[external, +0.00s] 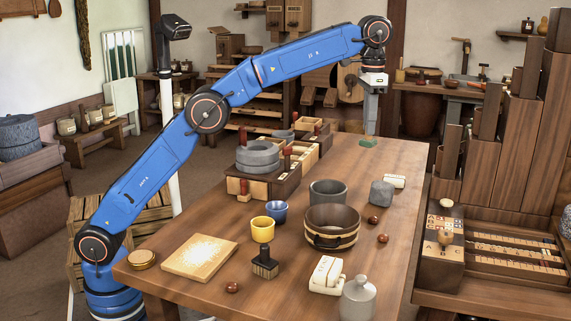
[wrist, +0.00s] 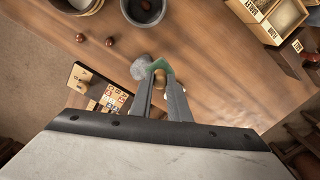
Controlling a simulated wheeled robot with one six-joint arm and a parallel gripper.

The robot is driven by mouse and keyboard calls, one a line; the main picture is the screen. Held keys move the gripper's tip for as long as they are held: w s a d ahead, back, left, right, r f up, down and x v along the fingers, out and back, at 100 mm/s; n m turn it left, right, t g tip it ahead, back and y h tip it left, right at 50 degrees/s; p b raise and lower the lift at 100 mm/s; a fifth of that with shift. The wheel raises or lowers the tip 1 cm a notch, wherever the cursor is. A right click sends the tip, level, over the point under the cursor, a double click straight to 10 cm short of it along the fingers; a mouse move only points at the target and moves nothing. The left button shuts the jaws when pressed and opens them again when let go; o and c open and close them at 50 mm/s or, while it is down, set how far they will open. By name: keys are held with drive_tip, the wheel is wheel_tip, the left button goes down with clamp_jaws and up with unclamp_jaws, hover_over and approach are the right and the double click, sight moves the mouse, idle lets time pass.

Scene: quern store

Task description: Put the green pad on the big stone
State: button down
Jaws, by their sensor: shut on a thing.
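The green pad (external: 368,142) is at the far end of the long table, directly under my gripper (external: 370,134). In the wrist view the green pad (wrist: 159,66) sits between the fingertips of my gripper (wrist: 160,73), which is shut on it. I cannot tell whether the pad clears the tabletop. A grey, rough, blocky stone (external: 382,193) stands on the table, nearer the external camera than the pad. In the wrist view the stone (wrist: 139,69) shows just left of the fingertips. Its top looks bare in the external view.
A white block (external: 394,181) lies beside the stone. A grey mortar (external: 327,192), a wooden tub (external: 331,226) and small brown balls (external: 374,220) stand nearer the camera. Compartmented boxes (external: 310,140) line the table's left side. The tabletop between pad and stone is clear.

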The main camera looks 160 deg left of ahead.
drive_tip(key=shift+m, duration=0.5)
drive_tip(key=shift+w+a+f, duration=0.1)
drive_tip(key=shift+w+f, duration=0.5)
drive_tip(key=shift+f, duration=1)
drive_tip(key=shift+w+d+f, duration=0.1)
drive_tip(key=shift+w+f, duration=0.5)
drive_tip(key=shift+f, duration=1)
drive_tip(key=shift+w+a+f, duration=0.1)
drive_tip(key=shift+w+f, duration=0.5)
drive_tip(key=shift+f, duration=1)
drive_tip(key=shift+f, duration=0.15)
drive_tip(key=c, duration=1.7)
unclamp_jaws()
drive_tip(key=shift+r, duration=3.9)
